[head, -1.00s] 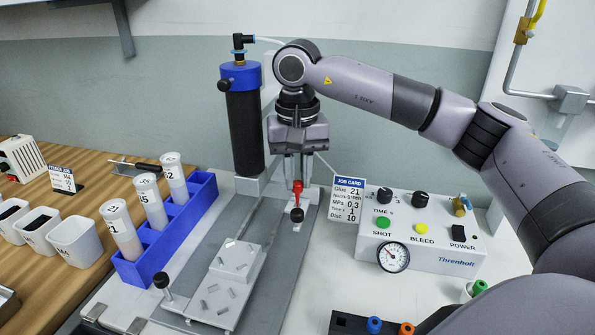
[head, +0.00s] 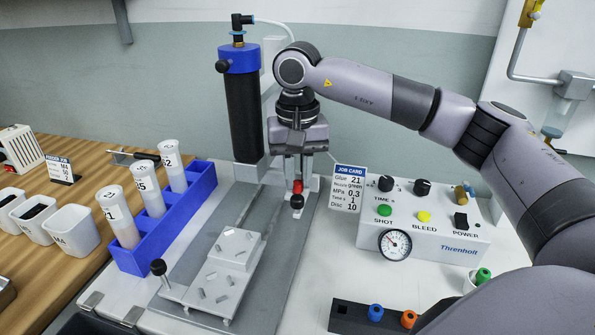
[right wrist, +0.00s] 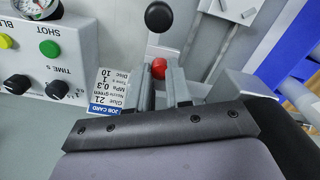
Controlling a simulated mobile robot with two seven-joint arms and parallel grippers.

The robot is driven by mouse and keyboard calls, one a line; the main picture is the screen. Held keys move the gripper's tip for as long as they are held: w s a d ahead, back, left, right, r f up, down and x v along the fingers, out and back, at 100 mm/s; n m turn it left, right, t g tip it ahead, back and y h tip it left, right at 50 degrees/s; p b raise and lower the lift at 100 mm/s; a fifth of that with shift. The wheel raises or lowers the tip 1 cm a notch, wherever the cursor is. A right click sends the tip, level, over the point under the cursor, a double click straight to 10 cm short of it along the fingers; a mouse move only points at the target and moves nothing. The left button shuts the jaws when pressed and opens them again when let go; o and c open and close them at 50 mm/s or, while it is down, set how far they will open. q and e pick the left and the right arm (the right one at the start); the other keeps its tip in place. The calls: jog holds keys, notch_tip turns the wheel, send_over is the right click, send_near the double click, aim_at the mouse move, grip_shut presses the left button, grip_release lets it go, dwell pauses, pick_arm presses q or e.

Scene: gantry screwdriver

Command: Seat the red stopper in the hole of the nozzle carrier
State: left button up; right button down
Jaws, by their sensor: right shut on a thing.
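The red stopper (head: 298,187) is between the fingertips of my right gripper (head: 297,180), which is shut on it. It also shows as a red round end at the fingertips in the right wrist view (right wrist: 158,68). In the head view it is just above and behind a black ball knob (head: 297,202). The knob hides the stopper's lower end. The nozzle carrier and its hole cannot be made out under the fingers, so I cannot tell whether the stopper is in the hole. My left gripper is not in view.
A black cylinder with a blue cap (head: 243,110) stands close left of the gripper. A job card (head: 348,188) and control box (head: 428,225) stand close right. A plate with small pieces (head: 222,268) lies in front, with a blue tube rack (head: 150,245) further left.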

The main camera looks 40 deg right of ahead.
aim_at(297, 183)
jog(key=c, duration=1)
grip_release()
jog(key=shift+f, duration=0.1)
jog(key=shift+o, duration=0.2)
notch_tip(297, 183, up, 7)
jog(key=shift+r+p, duration=0.1)
jog(key=shift+p, duration=0.35)
jog(key=shift+a, duration=0.1)
